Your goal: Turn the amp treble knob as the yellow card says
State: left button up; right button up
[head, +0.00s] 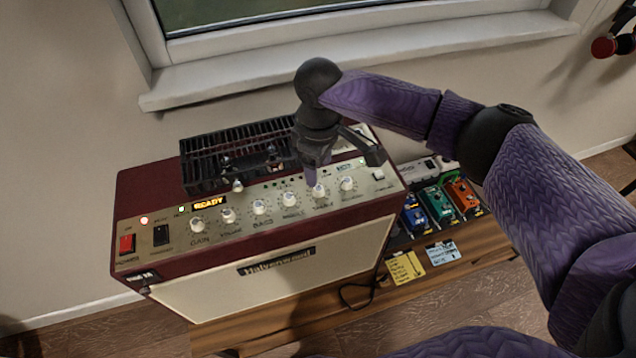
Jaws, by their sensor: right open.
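The dark red amp (150,205) stands on a wooden bench, its metal control panel tilted upward with a row of several white knobs. The treble knob (318,191) is the second knob from the right. My right gripper (322,178) reaches down from above, open, with its fingers at the treble knob and partly covering it. I cannot tell whether they touch it. The knob's pointer is too small to read. The yellow card (406,268) lies on the bench right of the amp; its writing is too small to read. My left gripper is not in view.
Other knobs, such as the middle knob (289,199) and the rightmost knob (347,184), stand close on either side. A black slatted grille (225,155) rises behind the panel. Pedals, including a green one (438,205), and a light blue card (443,254) are at right.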

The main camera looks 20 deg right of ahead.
aim_at(318, 188)
notch_tip(318, 188, down, 6)
jog(key=shift+r+b, duration=0.1)
jog(key=shift+b, duration=0.4)
grip_shut()
